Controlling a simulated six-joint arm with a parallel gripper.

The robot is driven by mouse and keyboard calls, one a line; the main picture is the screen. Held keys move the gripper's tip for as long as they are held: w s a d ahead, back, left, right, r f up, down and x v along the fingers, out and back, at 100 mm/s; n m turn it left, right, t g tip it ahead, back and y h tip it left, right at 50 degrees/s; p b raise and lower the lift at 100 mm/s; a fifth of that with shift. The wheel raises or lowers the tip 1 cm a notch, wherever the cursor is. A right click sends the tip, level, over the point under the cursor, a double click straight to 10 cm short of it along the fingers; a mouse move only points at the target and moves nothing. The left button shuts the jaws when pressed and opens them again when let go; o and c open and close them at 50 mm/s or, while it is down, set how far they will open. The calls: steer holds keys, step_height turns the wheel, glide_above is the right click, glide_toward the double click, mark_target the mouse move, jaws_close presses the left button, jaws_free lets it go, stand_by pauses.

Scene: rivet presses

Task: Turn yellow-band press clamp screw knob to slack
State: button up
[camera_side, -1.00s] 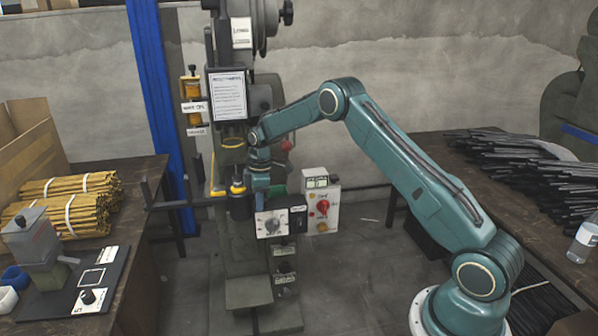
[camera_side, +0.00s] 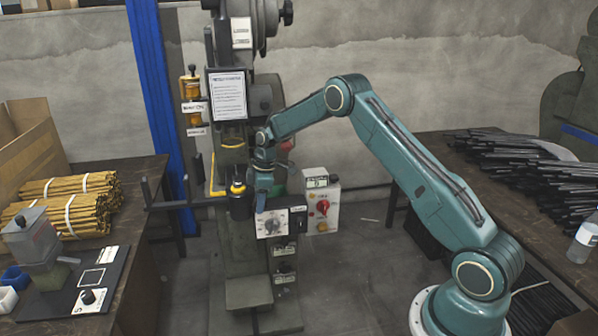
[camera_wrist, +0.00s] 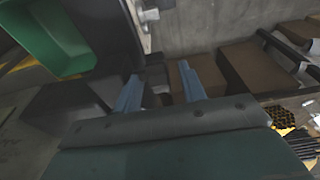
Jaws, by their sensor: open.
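The press (camera_side: 232,200) stands at the centre-left of the side view, with a yellow band (camera_side: 232,142) on its column. A dark round knob (camera_side: 271,225) sits on a white scale plate on its front; its lettering is too small to read, so I cannot confirm it is the clamp screw knob. My gripper (camera_side: 261,199) points down just above that plate, apart from the knob as far as I can tell. In the wrist view my gripper (camera_wrist: 160,88) shows two blue fingers spread apart, with nothing visibly held between them.
A black cylinder with a yellow ring (camera_side: 240,200) stands close left of my gripper. A white box with a red knob (camera_side: 323,207) is close right. A dark horizontal bar (camera_side: 180,205) juts left. Side tables hold yellow bundles (camera_side: 70,215) and black strips (camera_side: 520,165).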

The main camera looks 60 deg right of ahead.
steer(key=shift+s+d+f+t+y, duration=0.1)
steer(key=shift+s+d+t+y, duration=0.1)
steer(key=shift+t+y, duration=0.7)
steer(key=shift+s+d+t+y, duration=0.1)
steer(key=shift+d+t+y, duration=0.05)
steer(key=shift+t+y, duration=0.75)
steer(key=shift+s+d+f+t+y, duration=0.1)
steer(key=shift+t+y, duration=0.65)
steer(key=shift+s+d+f+t+y, duration=0.1)
steer(key=shift+t+y, duration=0.7)
steer(key=shift+s+d+f+t+y, duration=0.1)
steer(key=shift+t+y, duration=0.65)
steer(key=v, duration=1.3)
steer(key=w+a+r+m+g+h, duration=0.2)
steer(key=a+r+m+g+h, duration=0.2)
steer(key=a+r+m, duration=0.55)
steer(key=s+a+r+m+g+h, duration=0.1)
steer(key=s+a+r+m+h, duration=0.1)
steer(key=s+a+r+m, duration=0.1)
steer(key=s+a+r+m+h, duration=0.2)
steer(key=a+r+m, duration=0.3)
steer(key=r+m, duration=0.3)
steer(key=shift+s+m+g, duration=0.4)
steer(key=shift+s+m, duration=0.05)
steer(key=shift+s, duration=0.4)
